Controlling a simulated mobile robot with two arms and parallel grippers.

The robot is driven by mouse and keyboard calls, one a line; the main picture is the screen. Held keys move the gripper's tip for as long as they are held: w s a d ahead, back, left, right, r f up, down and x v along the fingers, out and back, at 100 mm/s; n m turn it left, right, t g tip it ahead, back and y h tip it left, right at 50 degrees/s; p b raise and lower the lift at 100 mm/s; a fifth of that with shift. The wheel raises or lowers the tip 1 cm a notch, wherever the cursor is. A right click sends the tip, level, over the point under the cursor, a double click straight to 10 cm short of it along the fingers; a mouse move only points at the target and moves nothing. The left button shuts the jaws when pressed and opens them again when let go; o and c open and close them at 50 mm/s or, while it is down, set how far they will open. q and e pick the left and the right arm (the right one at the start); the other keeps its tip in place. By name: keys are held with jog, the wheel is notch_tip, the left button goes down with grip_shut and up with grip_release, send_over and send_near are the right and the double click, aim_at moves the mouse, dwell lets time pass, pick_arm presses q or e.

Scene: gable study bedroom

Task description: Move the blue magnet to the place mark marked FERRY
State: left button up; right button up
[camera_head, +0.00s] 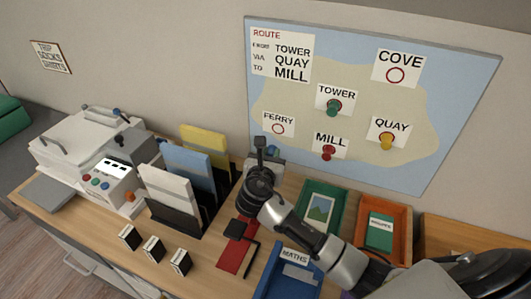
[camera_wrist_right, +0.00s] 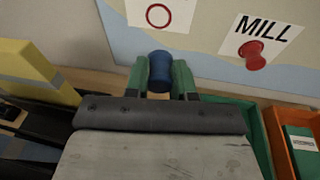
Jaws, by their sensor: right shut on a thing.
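My right gripper (camera_head: 267,154) is shut on the blue magnet (camera_wrist_right: 159,70), which sits between its two green fingertips in the wrist view. A little of the magnet's blue (camera_head: 274,149) shows past the gripper in the head view. The FERRY place mark (camera_head: 278,128) is a white card with an empty red ring on the map board (camera_head: 390,175). The ring also shows in the wrist view (camera_wrist_right: 158,15), just above the magnet in the picture. I cannot tell whether the magnet touches the board. My left gripper is not in view.
A green magnet (camera_head: 334,108) is at TOWER, a red one (camera_head: 328,153) at MILL and a yellow one (camera_head: 386,142) at QUAY. The COVE ring (camera_head: 395,75) is empty. A green tray (camera_head: 305,222), an orange tray (camera_head: 407,222) and upright folders (camera_head: 188,172) stand below the board.

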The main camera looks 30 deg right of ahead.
aim_at(278, 129)
jog(key=shift+m+g+h, duration=0.8)
jog(key=shift+m, duration=0.1)
jog(key=w+d+b, duration=0.1)
jog(key=w, duration=0.1)
jog(key=w+d+b, duration=0.1)
jog(key=w, duration=0.1)
jog(key=w+d+b, duration=0.1)
jog(key=w+b, duration=0.1)
jog(key=shift+d+r, duration=0.2)
jog(key=shift+d, duration=0.05)
jog(key=shift+w+d, duration=0.4)
jog(key=shift+d, duration=0.1)
jog(key=shift+w+d+p, duration=0.2)
jog(key=shift+p, duration=0.1)
jog(key=o, duration=0.8)
